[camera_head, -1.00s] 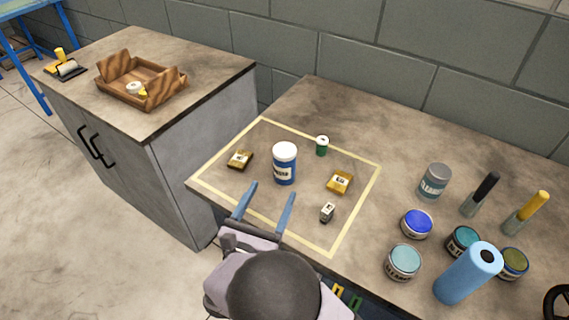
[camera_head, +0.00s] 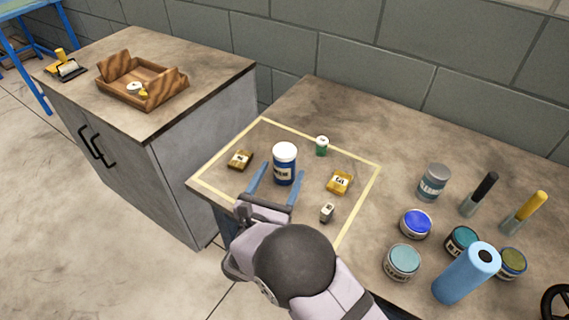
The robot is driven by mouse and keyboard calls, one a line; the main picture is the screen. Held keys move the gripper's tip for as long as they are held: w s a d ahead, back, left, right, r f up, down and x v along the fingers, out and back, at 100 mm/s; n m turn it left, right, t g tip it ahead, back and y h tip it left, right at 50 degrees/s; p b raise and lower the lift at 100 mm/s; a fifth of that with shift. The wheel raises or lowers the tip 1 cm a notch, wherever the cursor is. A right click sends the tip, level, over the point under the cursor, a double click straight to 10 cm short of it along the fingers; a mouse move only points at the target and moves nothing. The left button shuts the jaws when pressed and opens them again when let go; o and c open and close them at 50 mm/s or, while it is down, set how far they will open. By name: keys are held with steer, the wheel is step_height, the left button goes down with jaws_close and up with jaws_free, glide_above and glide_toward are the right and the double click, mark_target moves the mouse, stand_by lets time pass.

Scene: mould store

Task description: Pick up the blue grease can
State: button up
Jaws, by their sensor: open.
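The blue grease can (camera_head: 285,168), with a white lid and a label, stands upright inside the yellow taped outline on the worktop. My gripper (camera_head: 278,172) has its two blue fingers apart, one to the left of the can and one to the right at its lower part. Whether either finger touches the can, I cannot tell.
Inside the outline (camera_head: 358,213) are a brown box (camera_head: 240,160), a green can (camera_head: 322,145), a yellow box (camera_head: 340,182) and a small pale block (camera_head: 327,212). A wooden tray (camera_head: 172,88) sits on the left cabinet.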

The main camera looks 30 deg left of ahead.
mark_target(285, 149)
steer(key=shift+x, duration=2.3)
steer(key=shift+s+a+f, duration=0.1)
steer(key=shift+a+f, duration=0.05)
steer(key=shift+a, duration=0.05)
steer(key=c, duration=1.4)
step_height(285, 149, up, 10)
steer(key=shift+r, duration=0.1)
